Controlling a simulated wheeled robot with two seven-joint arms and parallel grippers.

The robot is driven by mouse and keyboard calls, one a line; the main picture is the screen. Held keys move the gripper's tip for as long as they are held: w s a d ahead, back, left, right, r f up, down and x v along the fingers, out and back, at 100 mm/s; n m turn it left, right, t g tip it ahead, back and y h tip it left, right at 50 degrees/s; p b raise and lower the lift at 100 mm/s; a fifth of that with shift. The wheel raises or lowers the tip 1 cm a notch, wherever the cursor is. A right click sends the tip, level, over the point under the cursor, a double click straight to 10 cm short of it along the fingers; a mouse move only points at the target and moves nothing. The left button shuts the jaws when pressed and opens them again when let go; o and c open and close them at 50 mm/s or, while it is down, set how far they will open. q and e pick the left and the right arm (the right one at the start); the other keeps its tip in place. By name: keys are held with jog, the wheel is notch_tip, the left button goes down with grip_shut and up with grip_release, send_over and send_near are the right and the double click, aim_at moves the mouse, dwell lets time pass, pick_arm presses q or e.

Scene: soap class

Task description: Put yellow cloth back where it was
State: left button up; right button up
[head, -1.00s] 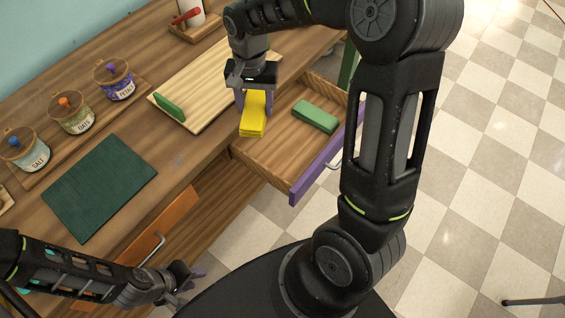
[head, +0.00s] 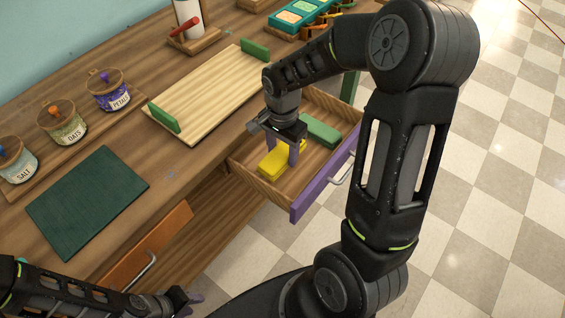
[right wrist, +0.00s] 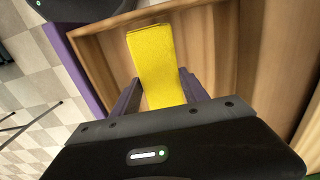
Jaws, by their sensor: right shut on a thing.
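The folded yellow cloth (head: 272,165) is low inside the open purple-fronted drawer (head: 322,184), at its left side. My right gripper (head: 293,158) points down into the drawer and is shut on the cloth. In the right wrist view the yellow cloth (right wrist: 155,65) lies between the two purple fingers (right wrist: 158,95). I cannot tell whether the cloth touches the drawer floor. A green block-like cloth (head: 320,130) lies in the drawer behind my right gripper. My left gripper (head: 190,300) is at the bottom left, away from the drawer; its fingers are too small to read.
A wooden board with green handles (head: 210,92) lies on the counter left of the drawer. A dark green mat (head: 88,200) and labelled jars (head: 62,122) stand further left. An orange-fronted drawer (head: 150,248) is below the mat. A tray of coloured compartments (head: 300,15) is at the back.

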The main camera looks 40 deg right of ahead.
aim_at(282, 163)
jog(key=shift+f, duration=0.6)
jog(key=shift+f, duration=0.1)
jog(key=shift+f, duration=1.8)
jog(key=shift+f, duration=0.15)
jog(key=o, duration=1.3)
notch_tip(282, 163, up, 12)
jog(key=shift+r, duration=0.2)
